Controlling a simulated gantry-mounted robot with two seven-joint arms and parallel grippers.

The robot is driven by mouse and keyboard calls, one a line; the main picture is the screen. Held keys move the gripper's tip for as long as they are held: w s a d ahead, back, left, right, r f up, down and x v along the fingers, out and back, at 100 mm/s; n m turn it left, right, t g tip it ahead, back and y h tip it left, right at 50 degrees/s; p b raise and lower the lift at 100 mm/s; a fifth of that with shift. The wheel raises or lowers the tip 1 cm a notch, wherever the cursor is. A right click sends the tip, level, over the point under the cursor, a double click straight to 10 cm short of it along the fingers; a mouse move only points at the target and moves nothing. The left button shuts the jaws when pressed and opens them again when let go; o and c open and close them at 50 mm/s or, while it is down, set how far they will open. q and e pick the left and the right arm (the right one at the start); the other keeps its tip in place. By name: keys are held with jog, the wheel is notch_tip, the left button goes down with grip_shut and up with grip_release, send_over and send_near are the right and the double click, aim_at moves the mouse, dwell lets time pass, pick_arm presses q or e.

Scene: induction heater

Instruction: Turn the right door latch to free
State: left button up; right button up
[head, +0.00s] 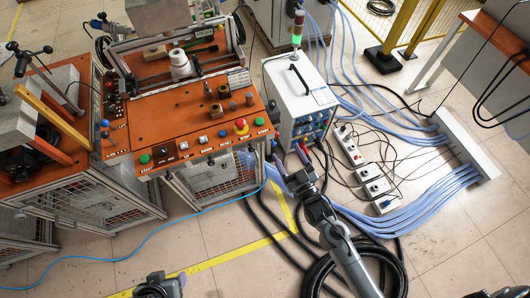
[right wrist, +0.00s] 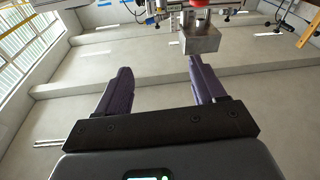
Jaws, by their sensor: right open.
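The orange-topped cabinet (head: 150,105) stands at the left of the head view, with a mesh door (head: 215,180) below its front button panel. I cannot make out the right door latch in the head view. My right gripper (head: 289,159) is open, its dark purple fingers apart, just right of the cabinet's front right corner. In the right wrist view the open fingers (right wrist: 157,85) have nothing between their tips. A grey metal block (right wrist: 200,38) shows beyond the right finger; I cannot tell whether it belongs to the latch.
A white power unit (head: 300,90) with a lit green lamp stands right of the cabinet. Blue hoses (head: 420,210), black cables and a power strip (head: 360,165) cover the floor at the right.

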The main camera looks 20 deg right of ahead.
jog(key=w+f+m+t+h+b, duration=0.1)
jog(key=w+f+b, duration=0.3)
jog(key=f+b, duration=0.85)
jog(key=w+f+m+t+h+b, duration=0.15)
jog(key=w+f+b, duration=0.35)
jog(key=f+b, duration=0.75)
jog(key=r+b+x, duration=0.2)
jog(key=b+x, duration=0.2)
jog(key=x, duration=0.7)
jog(key=shift+s+a+y, duration=0.25)
jog(key=shift+a+y, duration=0.1)
jog(key=shift+a, duration=0.2)
jog(key=c, duration=1)
jog(key=shift+c, duration=0.2)
jog(key=shift+n, duration=0.25)
